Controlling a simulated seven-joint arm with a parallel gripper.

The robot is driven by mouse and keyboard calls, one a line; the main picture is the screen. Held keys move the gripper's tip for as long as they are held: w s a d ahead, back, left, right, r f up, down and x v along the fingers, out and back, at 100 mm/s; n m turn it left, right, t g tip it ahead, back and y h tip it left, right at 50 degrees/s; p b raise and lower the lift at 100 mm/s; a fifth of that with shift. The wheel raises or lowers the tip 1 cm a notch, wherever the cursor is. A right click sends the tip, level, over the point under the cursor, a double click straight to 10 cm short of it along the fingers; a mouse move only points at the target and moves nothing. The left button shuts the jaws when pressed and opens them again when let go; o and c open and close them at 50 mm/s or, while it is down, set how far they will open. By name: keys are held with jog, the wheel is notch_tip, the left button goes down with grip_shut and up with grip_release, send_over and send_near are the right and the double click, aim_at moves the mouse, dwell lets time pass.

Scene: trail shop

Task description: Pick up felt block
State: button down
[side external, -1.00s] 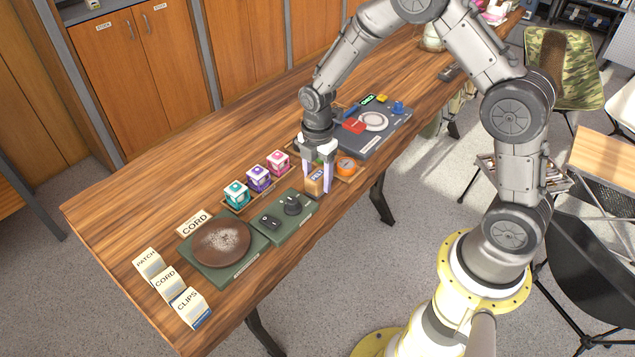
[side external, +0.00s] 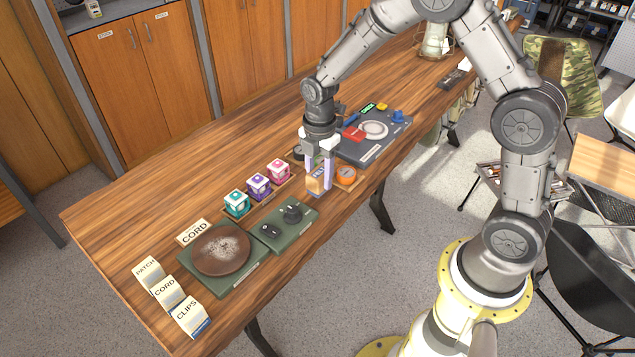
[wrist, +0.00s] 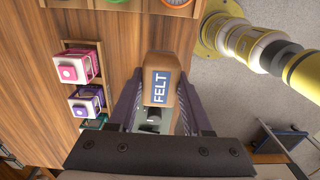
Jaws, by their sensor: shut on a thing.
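The felt block (side external: 316,181) is a tan block with a blue label. In the wrist view the felt block (wrist: 161,80) shows the word FELT and sits between my two fingers. My gripper (side external: 319,176) is shut on it, with one pale finger on each side. In the wrist view my gripper (wrist: 158,100) has dark fingers along the block's left and right sides. The block appears to be held above the table near its front edge; the exact height is hard to tell.
An orange round item (side external: 345,174) stands close to the right of the block. Teal (side external: 237,203), purple (side external: 258,186) and pink (side external: 278,171) cubes stand to the left. A green switch panel (side external: 283,224) lies in front, and a grey device (side external: 372,135) lies behind. Bare wooden table (side external: 190,165) lies farther left.

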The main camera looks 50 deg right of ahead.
jog(key=s+r, duration=0.9)
jog(key=s, duration=0.4)
jog(key=shift+s+a, duration=0.25)
